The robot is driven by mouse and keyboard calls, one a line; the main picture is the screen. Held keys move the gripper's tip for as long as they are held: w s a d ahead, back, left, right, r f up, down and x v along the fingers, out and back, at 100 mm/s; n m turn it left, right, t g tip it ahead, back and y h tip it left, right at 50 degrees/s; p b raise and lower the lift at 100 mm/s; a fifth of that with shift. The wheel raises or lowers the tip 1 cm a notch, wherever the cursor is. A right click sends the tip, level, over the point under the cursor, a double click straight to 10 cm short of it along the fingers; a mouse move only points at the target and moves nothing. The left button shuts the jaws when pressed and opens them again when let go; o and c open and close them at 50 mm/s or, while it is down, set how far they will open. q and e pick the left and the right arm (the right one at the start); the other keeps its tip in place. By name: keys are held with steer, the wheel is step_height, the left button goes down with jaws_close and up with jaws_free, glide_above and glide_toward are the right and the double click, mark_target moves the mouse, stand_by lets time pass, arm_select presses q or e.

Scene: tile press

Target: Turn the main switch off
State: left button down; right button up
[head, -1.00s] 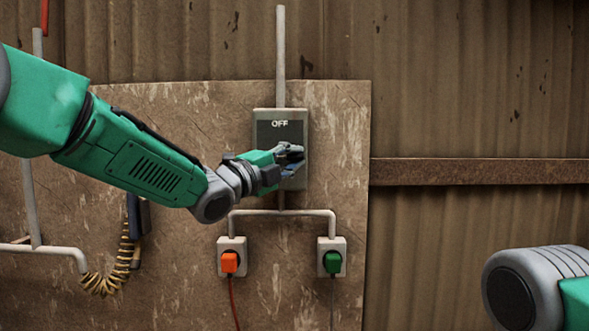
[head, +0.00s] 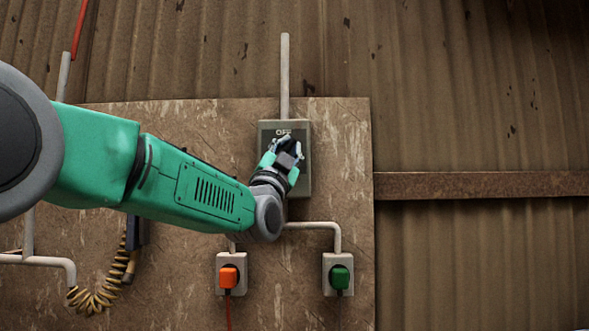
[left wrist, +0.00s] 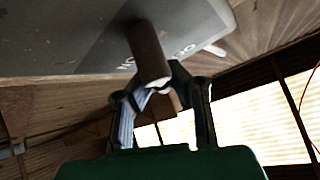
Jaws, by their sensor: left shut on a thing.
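The main switch is a grey box (head: 301,180) on the brown board, with an OFF label at its top, partly covered by my gripper. My left gripper (head: 284,152) is in front of the upper part of the box, just below the label, pointing up. In the left wrist view, the switch's brown round handle (left wrist: 148,50) sticks out from the grey box face (left wrist: 75,35), and my left gripper (left wrist: 160,82) is shut on its end. In the head view the handle is hidden behind the gripper. My right gripper is not in view.
A pipe (head: 285,75) runs up from the box. A coiled cable (head: 95,298) hangs at lower left. A rusty beam (head: 470,185) crosses the wall at right.

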arm_select(q)
steer(key=n+y, duration=0.2)
steer(key=n+t+y, duration=0.1)
steer(key=n+y, duration=0.2)
steer(key=a+n+t+y, duration=0.1)
steer(key=n+y, duration=0.1)
steer(key=n, duration=0.1)
steer(key=shift+r+y, duration=0.15)
steer(key=shift+y, duration=0.15)
steer(key=n+y, duration=0.4)
steer(key=shift+a+n, duration=0.3)
steer(key=shift+a, duration=0.05)
steer(key=shift+w+a+n+g+y, duration=0.1)
steer(key=shift+a+n+g+y, duration=0.05)
steer(key=shift+n+y, duration=0.5)
steer(key=shift+a+n+g+y, duration=0.1)
steer(key=shift+n+g+y, duration=0.05)
steer(key=shift+n+y, duration=0.45)
steer(key=shift+y, duration=0.25)
steer(key=c, duration=1.7)
jaws_free()
steer(key=shift+c, duration=0.2)
steer(key=shift+o, duration=0.9)
steer(key=shift+a+r, duration=0.1)
steer(key=shift+s, duration=0.2)
steer(key=v, duration=1.2)
